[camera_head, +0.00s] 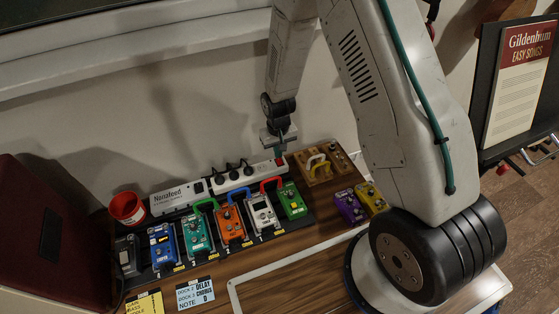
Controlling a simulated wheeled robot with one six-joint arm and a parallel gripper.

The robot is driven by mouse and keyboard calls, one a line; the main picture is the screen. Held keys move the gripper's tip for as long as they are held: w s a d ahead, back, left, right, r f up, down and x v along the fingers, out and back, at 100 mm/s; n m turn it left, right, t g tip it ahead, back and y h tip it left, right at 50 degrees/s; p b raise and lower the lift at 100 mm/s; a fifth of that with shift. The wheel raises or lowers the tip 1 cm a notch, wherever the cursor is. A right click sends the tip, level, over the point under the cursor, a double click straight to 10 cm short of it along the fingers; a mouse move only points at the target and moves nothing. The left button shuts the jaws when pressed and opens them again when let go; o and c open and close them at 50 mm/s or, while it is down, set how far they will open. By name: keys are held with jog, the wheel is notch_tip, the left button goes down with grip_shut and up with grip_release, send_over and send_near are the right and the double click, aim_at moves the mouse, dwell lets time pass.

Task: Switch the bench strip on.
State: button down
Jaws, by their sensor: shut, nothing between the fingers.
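The white power strip (222,184) lies along the back of the bench, with several black plugs (232,168) in it. A small red part, which looks like its switch (279,161), shows at its right end. My gripper (278,152) points down right over that end, its fingertips close together and empty. I cannot tell whether the fingertips touch the red part. The switch's position and any light on it are too small to read.
A white box marked Nonafeed (178,197) adjoins the strip's left. A red cup (127,208) stands farther left. Several coloured pedals with patch cables, such as the orange pedal (230,223), stand in front. A wooden box (318,166) is close on the right. Front bench wood is partly clear.

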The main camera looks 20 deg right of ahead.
jog(key=shift+f, duration=0.7)
dwell(0.3)
jog(key=shift+r, duration=3.5)
jog(key=shift+s, duration=0.1)
jog(key=s+d+r, duration=0.1)
jog(key=s+r, duration=1.4)
jog(key=r, duration=0.2)
jog(key=s+d+r+t, duration=0.1)
jog(key=s+d+r, duration=0.1)
jog(key=s+r, duration=1.3)
notch_tip(320, 180, up, 4)
jog(key=shift+d+f, duration=0.15)
jog(key=shift+f, duration=0.05)
